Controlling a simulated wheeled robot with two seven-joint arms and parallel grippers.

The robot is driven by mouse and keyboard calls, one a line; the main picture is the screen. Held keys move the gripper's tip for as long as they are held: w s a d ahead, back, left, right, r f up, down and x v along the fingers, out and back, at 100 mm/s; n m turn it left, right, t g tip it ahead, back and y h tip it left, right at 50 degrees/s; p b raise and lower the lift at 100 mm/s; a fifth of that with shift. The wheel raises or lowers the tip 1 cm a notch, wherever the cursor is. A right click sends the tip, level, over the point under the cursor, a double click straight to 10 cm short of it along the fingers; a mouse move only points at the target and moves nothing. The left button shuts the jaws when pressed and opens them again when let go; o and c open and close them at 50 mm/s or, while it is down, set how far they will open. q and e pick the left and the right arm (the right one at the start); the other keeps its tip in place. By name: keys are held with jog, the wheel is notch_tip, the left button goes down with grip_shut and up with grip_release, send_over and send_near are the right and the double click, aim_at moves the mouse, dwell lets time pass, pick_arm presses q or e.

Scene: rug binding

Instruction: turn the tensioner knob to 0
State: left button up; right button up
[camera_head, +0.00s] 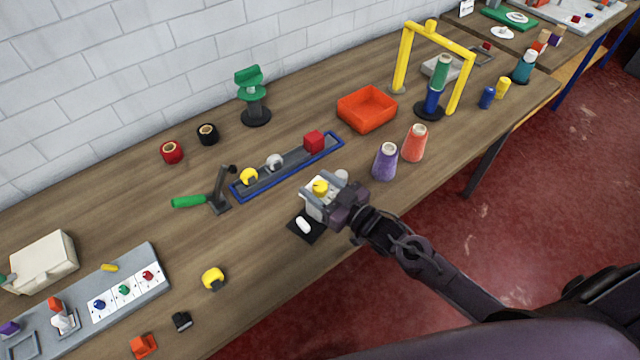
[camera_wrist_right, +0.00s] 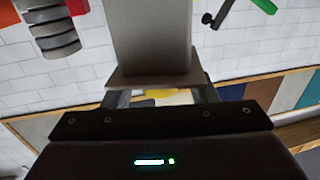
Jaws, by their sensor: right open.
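The yellow tensioner knob (camera_head: 320,187) sits on a small pale grey and white tensioner body (camera_head: 313,208) near the table's front edge. My right gripper (camera_head: 322,191) is open at the knob, with its fingers on either side of it; I cannot tell whether they touch it. In the right wrist view a large grey block (camera_wrist_right: 150,35) fills the middle, and a sliver of yellow, likely the knob (camera_wrist_right: 160,93), shows below it between the fingers. The gripper hides part of the tensioner. No pointer or 0 mark is readable. My left gripper is in neither view.
A blue-framed tray (camera_head: 290,168) lies behind the tensioner, with a green-handled lever (camera_head: 205,198) to its left. A purple cone (camera_head: 385,162) and an orange cone (camera_head: 414,143) stand to the right. A white thing on a black pad (camera_head: 303,227) lies just in front.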

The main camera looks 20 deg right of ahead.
jog(key=c, duration=0.9)
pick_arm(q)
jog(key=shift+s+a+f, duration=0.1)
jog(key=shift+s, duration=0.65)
pick_arm(e)
jog(key=shift+c, duration=0.2)
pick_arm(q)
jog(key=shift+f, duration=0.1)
pick_arm(e)
jog(key=shift+w+f+n+g+y+b, duration=0.1)
jog(key=shift+f+n+g+y+b, duration=0.1)
jog(key=shift+n+g+y+b, duration=1.15)
jog(key=n+g+y+b, duration=0.5)
jog(key=g+b, duration=0.2)
jog(key=b, duration=0.2)
jog(key=shift+n+y, duration=0.25)
pick_arm(q)
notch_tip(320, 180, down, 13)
jog(key=b, duration=0.1)
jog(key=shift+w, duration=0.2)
pick_arm(e)
jog(key=shift+r+n+g, duration=0.1)
jog(key=shift+n+g, duration=0.3)
jog(key=shift+g, duration=0.15)
